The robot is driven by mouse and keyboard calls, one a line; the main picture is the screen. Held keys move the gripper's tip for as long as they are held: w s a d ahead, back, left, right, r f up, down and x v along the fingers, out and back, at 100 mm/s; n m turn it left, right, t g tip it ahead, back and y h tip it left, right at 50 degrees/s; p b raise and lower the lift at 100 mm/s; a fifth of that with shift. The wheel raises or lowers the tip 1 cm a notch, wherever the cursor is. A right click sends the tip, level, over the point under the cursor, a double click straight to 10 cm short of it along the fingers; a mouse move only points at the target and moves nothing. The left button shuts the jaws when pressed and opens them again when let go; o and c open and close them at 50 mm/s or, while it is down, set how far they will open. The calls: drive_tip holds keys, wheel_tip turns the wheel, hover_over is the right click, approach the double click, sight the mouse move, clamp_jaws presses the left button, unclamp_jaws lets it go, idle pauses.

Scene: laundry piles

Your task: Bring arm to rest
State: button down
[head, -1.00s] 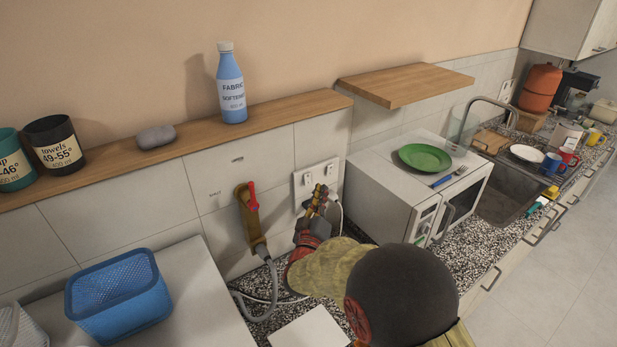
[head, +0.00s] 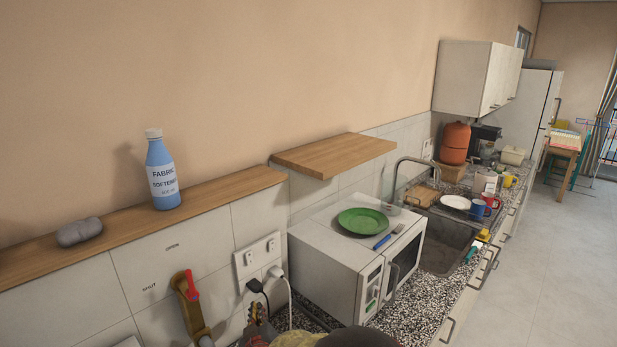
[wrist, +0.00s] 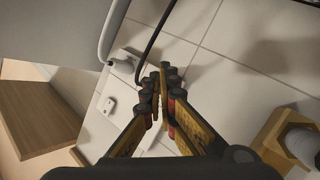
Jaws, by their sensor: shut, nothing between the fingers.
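My gripper (head: 257,322) shows at the bottom edge of the head view, just below the wall socket (head: 255,256); most of my arm is cut off. In the wrist view my gripper (wrist: 164,78) has its red-and-yellow fingers together with nothing between them. A black plug (head: 255,285) and a white plug (head: 277,271) sit at the socket, with cords hanging down. In the wrist view the black cord (wrist: 150,50) passes close by the fingertips. Whether it touches them I cannot tell.
The white microwave (head: 330,255), with a green plate (head: 363,220) on it, stands right of the socket. A brown valve with a red lever (head: 191,290) is on the left. A wooden shelf (head: 333,155) juts out above. The floor (head: 560,270) at right is clear.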

drive_tip(key=s+a+f+g+y, duration=0.1)
drive_tip(key=s+f+g, duration=0.3)
drive_tip(key=s+f, duration=0.1)
drive_tip(key=s+d+r+m+g, duration=0.15)
drive_tip(key=s+d+g, duration=0.4)
drive_tip(key=s, duration=0.55)
drive_tip(key=s+d+r+m+h+b, duration=0.1)
drive_tip(key=s+d+r, duration=0.4)
drive_tip(key=d, duration=0.5)
drive_tip(key=s+d+r+m+h+b, duration=0.1)
drive_tip(key=s+d+r+m+h, duration=0.1)
drive_tip(key=s+d+r, duration=0.4)
drive_tip(key=s+d+r+m+h+b, duration=0.1)
drive_tip(key=s+d+r+m, duration=0.3)
drive_tip(key=s+d, duration=0.6)
drive_tip(key=d+r, duration=0.1)
drive_tip(key=d, duration=0.5)
drive_tip(key=shift+r+b, duration=0.35)
